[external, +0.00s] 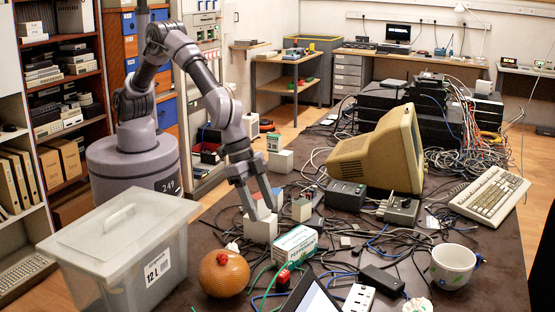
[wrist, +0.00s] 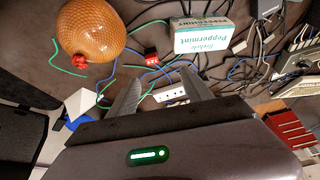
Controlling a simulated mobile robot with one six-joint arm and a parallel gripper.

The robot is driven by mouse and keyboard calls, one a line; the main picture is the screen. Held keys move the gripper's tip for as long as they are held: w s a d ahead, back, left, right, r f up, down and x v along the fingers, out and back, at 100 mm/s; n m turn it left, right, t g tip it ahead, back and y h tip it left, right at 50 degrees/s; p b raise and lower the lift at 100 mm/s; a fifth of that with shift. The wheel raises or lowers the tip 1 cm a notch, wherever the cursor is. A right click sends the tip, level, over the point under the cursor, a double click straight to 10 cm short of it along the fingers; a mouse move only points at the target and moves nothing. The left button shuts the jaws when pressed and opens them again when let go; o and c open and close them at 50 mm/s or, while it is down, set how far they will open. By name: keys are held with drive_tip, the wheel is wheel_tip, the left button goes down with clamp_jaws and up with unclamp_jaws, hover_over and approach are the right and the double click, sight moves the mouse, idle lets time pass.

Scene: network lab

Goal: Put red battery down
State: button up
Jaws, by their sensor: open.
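A small red block (external: 283,277), which looks like the red battery, lies on the dark table among green and blue wires, between an orange ball and a peppermint box. It also shows in the wrist view (wrist: 150,58), beyond my fingertips and apart from them. My gripper (external: 261,212) points down beside a white cube (external: 261,230); I cannot tell whether it touches the cube. In the wrist view my gripper (wrist: 161,76) has its fingers spread, with nothing held between them.
The orange ball (external: 223,274) and peppermint box (external: 295,245) are close by. A clear lidded bin (external: 125,245) stands at left, a mug (external: 453,266) at right. Cables, a beige monitor (external: 385,150) and a keyboard (external: 490,193) crowd the table. A white socket strip (external: 359,298) is at the front.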

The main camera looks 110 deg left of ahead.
approach(280, 272)
drive_tip(key=b+x, duration=0.1)
drive_tip(key=x, duration=0.1)
drive_tip(key=b+x, duration=0.1)
drive_tip(key=x, duration=0.1)
drive_tip(key=a+b+x, duration=0.1)
drive_tip(key=b+x, duration=0.1)
drive_tip(key=shift+s+f, duration=0.2)
drive_tip(key=shift+f, duration=0.2)
drive_tip(key=x, duration=0.2)
drive_tip(key=b+x, duration=0.1)
drive_tip(key=d+b+x, duration=0.1)
drive_tip(key=x, duration=0.1)
drive_tip(key=shift+w+f, duration=0.2)
drive_tip(key=shift+w, duration=0.25)
drive_tip(key=shift+r, duration=0.15)
clamp_jaws()
